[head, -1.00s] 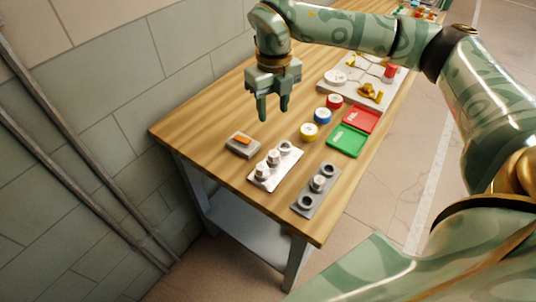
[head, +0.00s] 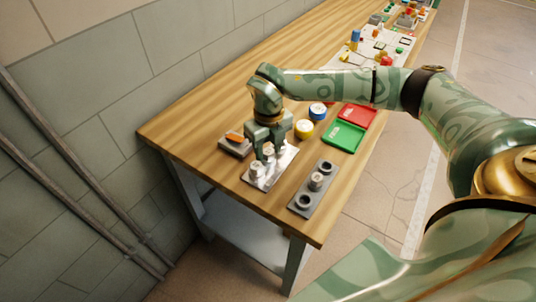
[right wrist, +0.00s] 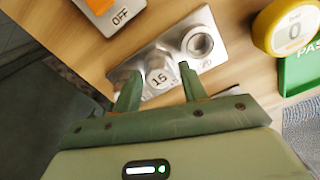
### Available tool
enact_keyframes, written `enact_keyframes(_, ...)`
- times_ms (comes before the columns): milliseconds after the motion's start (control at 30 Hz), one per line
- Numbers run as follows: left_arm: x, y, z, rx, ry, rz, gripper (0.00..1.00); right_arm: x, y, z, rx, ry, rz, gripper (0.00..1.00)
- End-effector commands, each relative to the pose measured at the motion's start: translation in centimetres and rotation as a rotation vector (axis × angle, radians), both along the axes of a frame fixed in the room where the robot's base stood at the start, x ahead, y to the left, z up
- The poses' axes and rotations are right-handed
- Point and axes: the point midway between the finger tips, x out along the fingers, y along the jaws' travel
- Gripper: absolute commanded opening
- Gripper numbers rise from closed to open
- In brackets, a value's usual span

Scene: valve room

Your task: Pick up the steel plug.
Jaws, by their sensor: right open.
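A bright metal plate (head: 254,182) on the bench carries several round steel pieces in a row. In the right wrist view, a steel plug marked 15 (right wrist: 158,76) is in the middle, with a ring-shaped piece (right wrist: 200,42) beside it. A third piece is partly hidden behind a finger; it shows at the plate's near end in the head view (head: 256,171). My right gripper (head: 268,153) is open and low over the plate. In the wrist view, its fingers (right wrist: 158,78) appear either side of the plug marked 15; contact is not visible. My left gripper is not in view.
A grey plate (head: 301,205) with a central plug between two rings lies at right. A switch box (head: 234,147) marked OFF is left of the gripper. Yellow (head: 304,129) and blue (head: 318,110) discs and green (head: 343,137) and red (head: 357,116) trays stand beyond.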

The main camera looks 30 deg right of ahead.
Motion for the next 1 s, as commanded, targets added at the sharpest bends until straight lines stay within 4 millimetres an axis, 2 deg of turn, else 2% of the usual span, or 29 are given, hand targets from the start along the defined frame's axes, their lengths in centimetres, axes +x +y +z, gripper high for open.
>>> enact_keyframes(133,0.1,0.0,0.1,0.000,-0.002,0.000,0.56,0.0,0.0,0.1,0.000,-0.001,0.000,0.42)
enact_keyframes(267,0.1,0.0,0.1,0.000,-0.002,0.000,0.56,0.0,0.0,0.2,0.000,-0.001,0.000,0.06)
enact_keyframes(333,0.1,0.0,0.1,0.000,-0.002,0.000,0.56,0.0,0.0,0.2,0.001,-0.001,0.000,0.05)
enact_keyframes(367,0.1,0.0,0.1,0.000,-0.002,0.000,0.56,0.0,0.0,0.2,0.001,-0.001,0.000,0.01)
enact_keyframes(667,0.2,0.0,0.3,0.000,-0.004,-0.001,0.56,0.0,0.0,0.8,0.001,-0.002,0.000,0.01)
enact_keyframes(867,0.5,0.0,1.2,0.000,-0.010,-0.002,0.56,0.1,0.0,3.9,0.001,-0.006,0.000,0.01)
enact_keyframes(1000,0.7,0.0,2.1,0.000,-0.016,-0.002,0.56,-1.5,-2.5,7.1,-0.001,-0.006,-0.004,0.01)
